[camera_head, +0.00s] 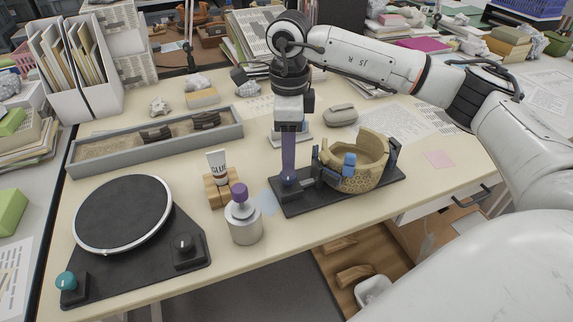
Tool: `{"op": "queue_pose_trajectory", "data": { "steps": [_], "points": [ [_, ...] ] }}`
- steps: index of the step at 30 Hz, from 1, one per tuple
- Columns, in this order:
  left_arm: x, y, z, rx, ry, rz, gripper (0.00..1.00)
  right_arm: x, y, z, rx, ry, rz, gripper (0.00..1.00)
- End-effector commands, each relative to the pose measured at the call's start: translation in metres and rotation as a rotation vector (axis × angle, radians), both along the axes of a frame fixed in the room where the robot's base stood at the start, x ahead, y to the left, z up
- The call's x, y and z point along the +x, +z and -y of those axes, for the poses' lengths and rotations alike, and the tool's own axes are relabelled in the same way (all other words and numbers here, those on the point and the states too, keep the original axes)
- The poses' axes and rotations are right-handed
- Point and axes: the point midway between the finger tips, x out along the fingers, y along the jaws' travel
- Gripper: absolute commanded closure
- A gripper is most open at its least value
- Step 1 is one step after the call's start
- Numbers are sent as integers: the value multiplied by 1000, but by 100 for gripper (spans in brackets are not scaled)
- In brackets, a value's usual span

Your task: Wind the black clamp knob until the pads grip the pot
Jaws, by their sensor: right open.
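The broken tan pot (362,178) sits on the black clamp base (290,207), with an open, jagged rim and a patterned lower wall. Blue clamp pads (349,161) stand around it; I cannot tell whether they touch its wall. My right gripper (289,174) points straight down at the left end of the clamp, left of the pot. Its fingers are seen nearly edge-on and are open. The black clamp knob (289,181) is at the fingertips and mostly hidden by them; I cannot tell whether they touch it. My left gripper is out of view.
A glue tube (217,167) in a wooden block and a purple-capped metal jar (244,222) stand left of the clamp. A black turntable (124,215) is further left. A long sand tray (110,150) with sherds lies behind. The table's front edge is close to the clamp.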

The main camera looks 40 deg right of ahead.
Motion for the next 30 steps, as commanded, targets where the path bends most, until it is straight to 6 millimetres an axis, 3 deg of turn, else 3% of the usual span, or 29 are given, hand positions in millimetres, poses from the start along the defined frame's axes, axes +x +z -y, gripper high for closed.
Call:
{"op": "queue_pose_trajectory", "data": {
  "steps": [3, 9, 20, 27, 30],
  "points": [
    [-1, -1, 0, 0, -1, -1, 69, -1, -23, 0, 0, 0, -3, 51],
    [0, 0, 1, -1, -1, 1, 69, 0, -46, 0, 1, 1, -1, 51],
    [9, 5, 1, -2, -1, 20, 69, 0, -52, -1, 1, 1, 1, 51],
    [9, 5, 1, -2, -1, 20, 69, 0, -51, -1, 2, 1, 0, 90],
    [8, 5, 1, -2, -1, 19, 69, 0, -51, -1, 2, 0, 0, 92]
  ]
}}
